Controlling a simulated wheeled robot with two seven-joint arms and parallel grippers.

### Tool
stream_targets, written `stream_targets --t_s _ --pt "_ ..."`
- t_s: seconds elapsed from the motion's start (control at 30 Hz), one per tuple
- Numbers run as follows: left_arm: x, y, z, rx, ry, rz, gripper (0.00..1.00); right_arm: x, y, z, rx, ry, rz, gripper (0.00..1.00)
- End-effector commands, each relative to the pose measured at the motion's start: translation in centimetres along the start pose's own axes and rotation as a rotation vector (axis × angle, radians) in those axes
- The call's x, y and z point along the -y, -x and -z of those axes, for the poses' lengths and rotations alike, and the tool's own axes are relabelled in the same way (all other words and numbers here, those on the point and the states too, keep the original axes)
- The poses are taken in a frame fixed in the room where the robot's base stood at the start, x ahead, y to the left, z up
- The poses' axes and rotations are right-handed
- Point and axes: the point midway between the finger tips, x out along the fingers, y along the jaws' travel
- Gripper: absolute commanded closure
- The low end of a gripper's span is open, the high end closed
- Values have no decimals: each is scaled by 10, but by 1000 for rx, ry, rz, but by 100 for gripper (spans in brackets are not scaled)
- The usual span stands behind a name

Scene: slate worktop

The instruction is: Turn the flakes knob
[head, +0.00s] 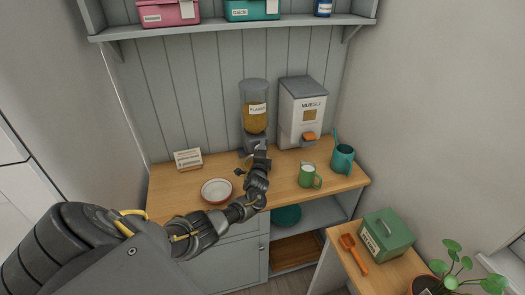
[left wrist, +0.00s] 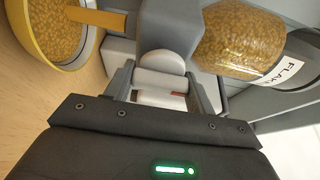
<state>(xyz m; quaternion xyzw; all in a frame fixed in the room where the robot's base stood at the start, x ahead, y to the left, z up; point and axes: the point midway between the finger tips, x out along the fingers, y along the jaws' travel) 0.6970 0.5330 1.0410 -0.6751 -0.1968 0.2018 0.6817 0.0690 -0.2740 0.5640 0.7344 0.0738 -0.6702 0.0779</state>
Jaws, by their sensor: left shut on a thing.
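The flakes dispenser (head: 255,112) stands at the back of the wooden counter, a clear hopper of golden flakes on a grey base. Its hopper with the FLAKES label also shows in the left wrist view (left wrist: 240,42). My left gripper (head: 257,157) is at the front of the base and hides the knob in the head view. In the left wrist view its fingers (left wrist: 166,82) are shut on the pale grey knob (left wrist: 175,62). A yellow-rimmed bowl (left wrist: 86,48) holding flakes sits by the dispenser's orange chute (left wrist: 95,16). My right gripper is not in view.
A white dish (head: 216,191) and a card (head: 188,159) are on the left. A shelf (head: 235,27) hangs above.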

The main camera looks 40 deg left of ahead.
Motion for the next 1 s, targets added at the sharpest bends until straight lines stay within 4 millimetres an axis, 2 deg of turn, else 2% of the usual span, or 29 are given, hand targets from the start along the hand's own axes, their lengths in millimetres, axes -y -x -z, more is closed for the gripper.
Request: stream_targets --t_s 0.53,0.57,0.7,1.0 --pt "-2 0 0 1 -24 -12 68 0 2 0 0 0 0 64" --pt "-2 0 0 1 -23 -12 43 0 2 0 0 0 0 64" --pt "-1 0 0 0 -22 -11 25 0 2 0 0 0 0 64" --pt "-1 1 1 -1 -21 -10 24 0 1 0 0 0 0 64"
